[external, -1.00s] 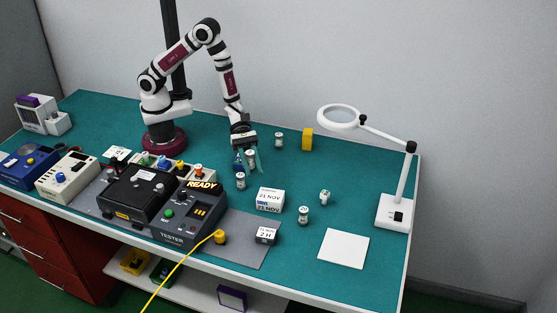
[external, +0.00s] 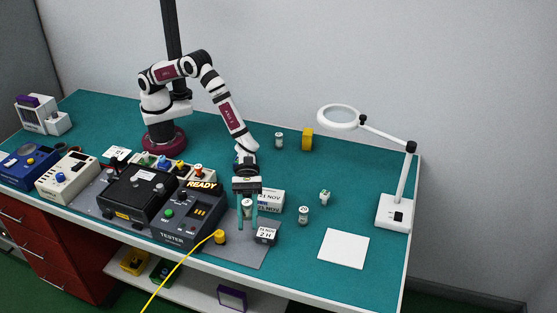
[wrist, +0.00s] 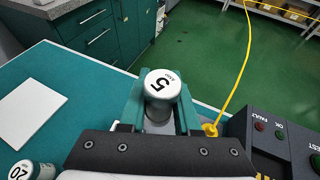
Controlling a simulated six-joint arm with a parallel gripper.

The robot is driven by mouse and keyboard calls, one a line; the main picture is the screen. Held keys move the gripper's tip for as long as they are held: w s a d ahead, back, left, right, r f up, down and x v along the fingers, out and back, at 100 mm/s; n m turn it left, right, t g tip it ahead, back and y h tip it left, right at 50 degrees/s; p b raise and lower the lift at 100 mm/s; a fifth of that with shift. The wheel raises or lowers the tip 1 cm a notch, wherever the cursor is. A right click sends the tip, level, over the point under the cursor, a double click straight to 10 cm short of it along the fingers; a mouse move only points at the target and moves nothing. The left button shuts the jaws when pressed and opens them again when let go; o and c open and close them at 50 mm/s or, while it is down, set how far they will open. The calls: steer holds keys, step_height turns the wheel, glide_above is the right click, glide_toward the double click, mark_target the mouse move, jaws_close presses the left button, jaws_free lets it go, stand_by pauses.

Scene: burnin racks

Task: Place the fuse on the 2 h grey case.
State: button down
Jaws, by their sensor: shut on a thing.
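My gripper (external: 247,222) is shut on a fuse (external: 247,206), a pale cylinder held upright between its teal fingers. In the wrist view the fuse (wrist: 162,86) shows a light cap marked 5. The 2 h grey case (external: 266,236) is a small dark grey box with a white label reading 2 H, on the grey mat near the bench's front edge. My gripper is above the mat, just left of the case in the external view, and the fuse is apart from it.
Another fuse (external: 303,215), marked 20, stands to the right. A white sheet (external: 343,248) lies on clear bench.

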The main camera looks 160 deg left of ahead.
steer(key=a+f, duration=0.1)
steer(key=a, duration=0.1)
steer(key=w+a+f, duration=0.1)
steer(key=a+f, duration=0.1)
steer(key=shift+w+a+f, duration=0.15)
steer(key=shift+a, duration=0.2)
steer(key=shift+f, duration=1.85)
steer(key=c, duration=0.6)
jaws_free()
steer(key=shift+f, duration=0.1)
